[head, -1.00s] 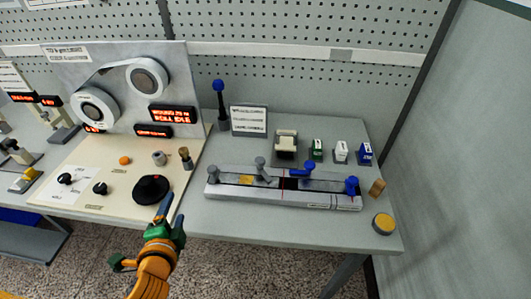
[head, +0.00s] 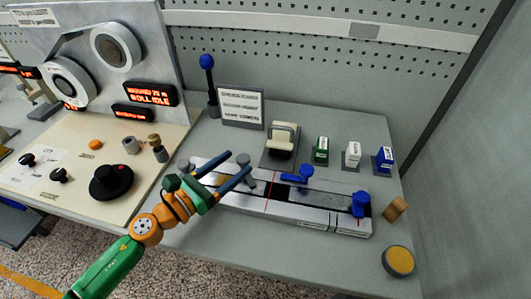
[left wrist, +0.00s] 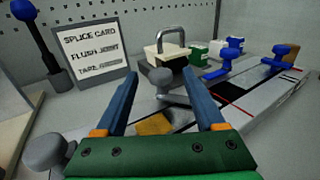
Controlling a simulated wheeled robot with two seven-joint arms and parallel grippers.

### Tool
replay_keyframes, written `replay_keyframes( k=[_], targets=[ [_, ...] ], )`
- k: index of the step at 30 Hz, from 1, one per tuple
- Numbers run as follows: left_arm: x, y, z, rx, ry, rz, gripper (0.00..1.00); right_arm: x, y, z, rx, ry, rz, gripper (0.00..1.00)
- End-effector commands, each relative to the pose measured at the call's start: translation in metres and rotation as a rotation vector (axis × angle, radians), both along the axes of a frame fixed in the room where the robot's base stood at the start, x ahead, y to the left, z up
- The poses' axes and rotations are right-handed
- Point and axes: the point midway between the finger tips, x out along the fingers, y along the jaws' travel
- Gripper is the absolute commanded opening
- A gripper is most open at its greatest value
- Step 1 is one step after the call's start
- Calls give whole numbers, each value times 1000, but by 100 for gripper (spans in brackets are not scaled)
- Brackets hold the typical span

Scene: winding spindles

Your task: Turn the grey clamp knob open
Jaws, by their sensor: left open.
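A long grey splice block (head: 315,218) lies on the bench, with grey fittings on its left half and blue ones on its right. A grey knob with a short arm (head: 243,159) stands near its middle, also seen in the left wrist view (left wrist: 161,77). A second grey knob (head: 184,165) stands at its left end, and in the left wrist view (left wrist: 45,151) it is at lower left. My left gripper (head: 240,163) is open and empty over the block's left half. The middle grey knob shows between its fingertips; I cannot tell whether they touch it. My right gripper is not visible.
A blue lever (head: 297,175) and a blue end knob (head: 360,203) sit farther right on the block. Behind it are a sign (head: 240,107), a tape holder (head: 282,138) and small boxes (head: 353,153). A console with a black knob (head: 112,181) stands left.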

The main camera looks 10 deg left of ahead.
Motion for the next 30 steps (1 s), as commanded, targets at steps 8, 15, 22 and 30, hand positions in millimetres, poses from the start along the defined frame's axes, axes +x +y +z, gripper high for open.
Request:
replay_keyframes(
  k=[8, 15, 22, 30],
  targets=[
    [22, -13, 1, -4, -3, 1, 71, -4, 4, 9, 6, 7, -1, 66],
    [57, -34, -4, -4, 0, 3, 71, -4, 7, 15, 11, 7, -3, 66],
    [61, -37, -6, -2, 1, 1, 71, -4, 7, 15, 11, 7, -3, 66],
    [61, -37, -6, -2, 1, 1, 14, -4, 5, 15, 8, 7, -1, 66]
  ],
)
